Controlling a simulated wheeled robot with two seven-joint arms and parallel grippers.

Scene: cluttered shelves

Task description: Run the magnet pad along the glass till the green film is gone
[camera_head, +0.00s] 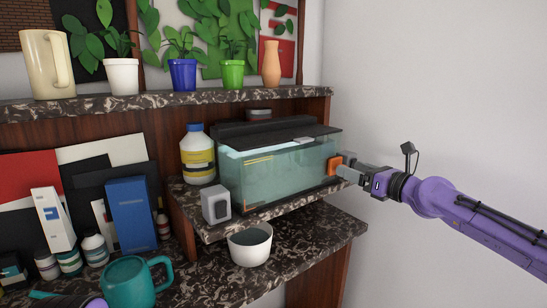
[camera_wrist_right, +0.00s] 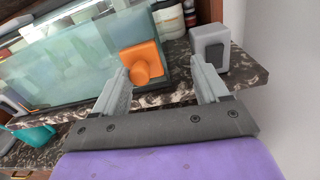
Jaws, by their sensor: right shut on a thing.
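The glass tank (camera_head: 285,175) stands on a raised marble shelf, with greenish, cloudy glass; it also shows in the right wrist view (camera_wrist_right: 80,65). I cannot clearly separate film from tinted water. The orange magnet pad (camera_head: 334,164) is at the tank's right end in the head view. Its square plate and round knob (camera_wrist_right: 141,70) show against the glass in the wrist view.
A grey box (camera_head: 216,204) and a yellow-labelled bottle (camera_head: 198,155) stand left of the tank. A white bowl (camera_head: 250,246) and teal mug (camera_head: 133,284) sit below. Potted plants line the upper shelf (camera_head: 150,101). Right of the shelves is bare wall.

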